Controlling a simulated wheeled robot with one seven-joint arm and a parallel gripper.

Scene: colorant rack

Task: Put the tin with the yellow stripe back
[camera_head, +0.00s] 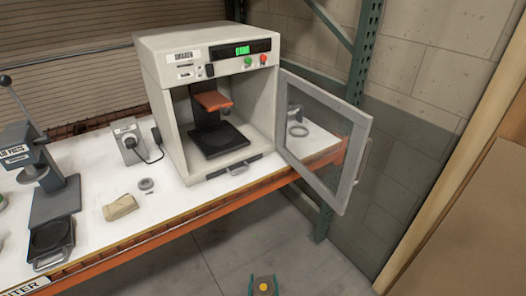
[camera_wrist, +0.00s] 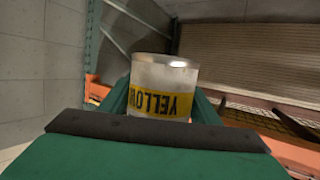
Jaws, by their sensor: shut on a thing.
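The tin with the yellow stripe (camera_wrist: 158,82) is a pale, greyish cylinder in the wrist view. Its yellow band carries the word YELLOW, which reads upside down there. My gripper (camera_wrist: 160,104) has green fingers on both sides of the tin and is shut on it. The dark-edged green body in front hides the tin's lower part. In the head view, a small green part with a yellow-orange disc shows at the bottom edge; I cannot tell the tin there. The place where tins are kept is not clearly in view.
A shaker machine (camera_head: 208,100) stands on the white bench (camera_head: 105,190), its glass door (camera_head: 325,135) swung open over the bench's front edge. Its chamber is empty. A press (camera_head: 45,185), a small grey box (camera_head: 128,142) and a tan bag (camera_head: 120,207) stand left. The floor (camera_head: 225,255) in front is clear.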

